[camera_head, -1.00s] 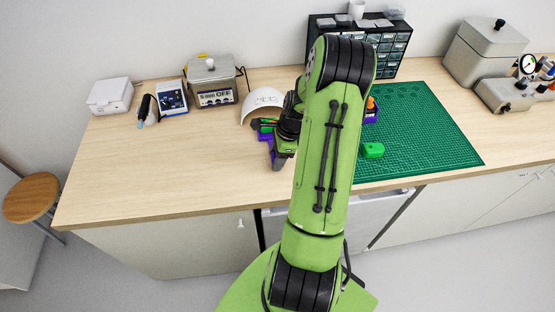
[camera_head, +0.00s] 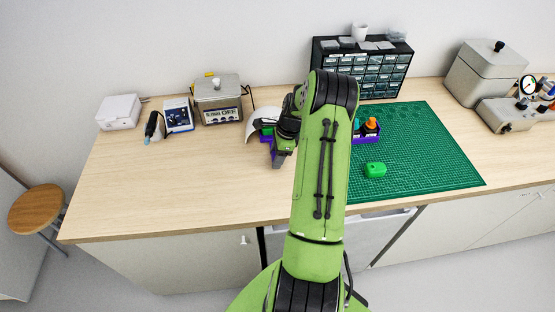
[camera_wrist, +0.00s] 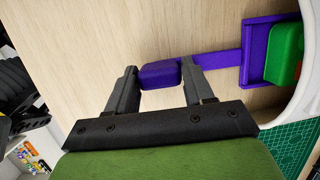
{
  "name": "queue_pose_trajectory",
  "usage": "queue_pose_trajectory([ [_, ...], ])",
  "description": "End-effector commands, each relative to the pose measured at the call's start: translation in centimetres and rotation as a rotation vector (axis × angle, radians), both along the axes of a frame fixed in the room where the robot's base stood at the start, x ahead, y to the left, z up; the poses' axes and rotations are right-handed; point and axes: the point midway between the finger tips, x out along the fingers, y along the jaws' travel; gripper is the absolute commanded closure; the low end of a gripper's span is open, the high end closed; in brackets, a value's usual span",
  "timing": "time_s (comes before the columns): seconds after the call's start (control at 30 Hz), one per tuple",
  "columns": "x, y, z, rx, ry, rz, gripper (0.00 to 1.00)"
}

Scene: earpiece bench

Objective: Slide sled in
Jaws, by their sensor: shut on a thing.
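A purple sled (camera_wrist: 260,62) lies on the wood bench top. It has a flat tray, a long bar and a block handle (camera_wrist: 160,75). A green block with a bit of red (camera_wrist: 287,55) sits in the tray. My gripper (camera_wrist: 160,82) is shut on the handle, one finger on each side. The white curved shell (camera_wrist: 307,95) is at the tray's far end in the wrist view. The shell also shows behind the sled in the head view (camera_head: 252,124). My arm hides part of the shell and sled there, and I cannot tell how deep the tray sits in it.
A green cutting mat (camera_head: 430,150) lies to the right, with a loose green piece (camera_head: 375,170) and a purple tray (camera_head: 372,138) on it. A drawer cabinet (camera_head: 385,75) stands behind. A grey device with a display (camera_head: 219,105) is back left. The bench's left front is clear.

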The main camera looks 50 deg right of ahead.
Motion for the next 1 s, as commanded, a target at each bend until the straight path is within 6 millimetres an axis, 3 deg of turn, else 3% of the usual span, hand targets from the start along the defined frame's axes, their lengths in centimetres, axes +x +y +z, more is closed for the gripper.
queue_pose_trajectory([
  [0.6,3.8,-3.2,0.1,-0.003,-0.003,0.0,0.97],
  [1.0,4.1,-3.4,-0.3,-0.002,-0.002,0.0,0.97],
])
